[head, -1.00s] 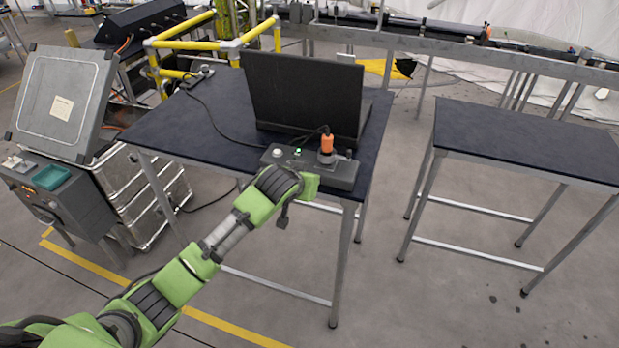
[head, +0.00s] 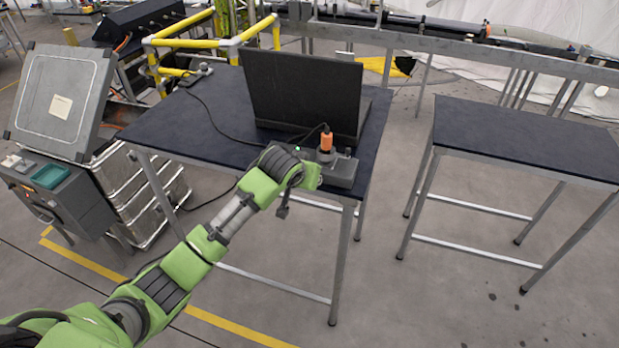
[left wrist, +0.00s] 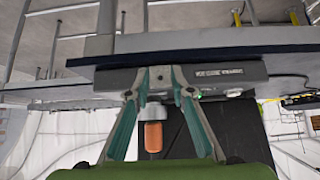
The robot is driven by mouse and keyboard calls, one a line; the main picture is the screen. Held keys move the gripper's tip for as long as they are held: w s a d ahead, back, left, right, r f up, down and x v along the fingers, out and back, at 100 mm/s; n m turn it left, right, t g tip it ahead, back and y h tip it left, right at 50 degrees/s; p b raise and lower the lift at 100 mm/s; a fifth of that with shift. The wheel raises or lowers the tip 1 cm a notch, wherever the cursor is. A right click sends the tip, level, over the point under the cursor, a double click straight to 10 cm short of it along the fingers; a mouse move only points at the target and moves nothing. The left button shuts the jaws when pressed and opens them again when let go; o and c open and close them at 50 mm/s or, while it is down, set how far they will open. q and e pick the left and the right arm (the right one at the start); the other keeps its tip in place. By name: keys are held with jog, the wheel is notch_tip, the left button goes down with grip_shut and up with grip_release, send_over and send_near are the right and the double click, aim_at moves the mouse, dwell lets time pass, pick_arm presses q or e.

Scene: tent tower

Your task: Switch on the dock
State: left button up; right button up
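The dock (head: 342,174) is a dark grey box on the front edge of the blue-topped table (head: 185,125). An orange plug (head: 326,143) stands upright on it, with a small green light (head: 298,149) to its left. The left wrist view is upside down and shows the dock (left wrist: 105,80) with lettering, the orange plug (left wrist: 153,137) and the green light (left wrist: 198,97). My left gripper (left wrist: 160,72) has its two teal fingers apart, with the tips in front of the dock; contact is unclear. In the head view my left gripper (head: 310,177) covers the dock's left part. My right gripper is not in view.
A black laptop-like screen (head: 300,95) stands behind the dock, with a black cable (head: 215,125) on the table. An empty second table (head: 530,145) stands to the right. A grey console (head: 65,195) stands at the left. Open floor lies between the tables.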

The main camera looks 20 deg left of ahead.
pick_arm(q)
jog(key=shift+r, duration=0.1)
jog(key=v, duration=1.1)
jog(key=shift+s+r, duration=0.25)
jog(key=shift+s, duration=0.1)
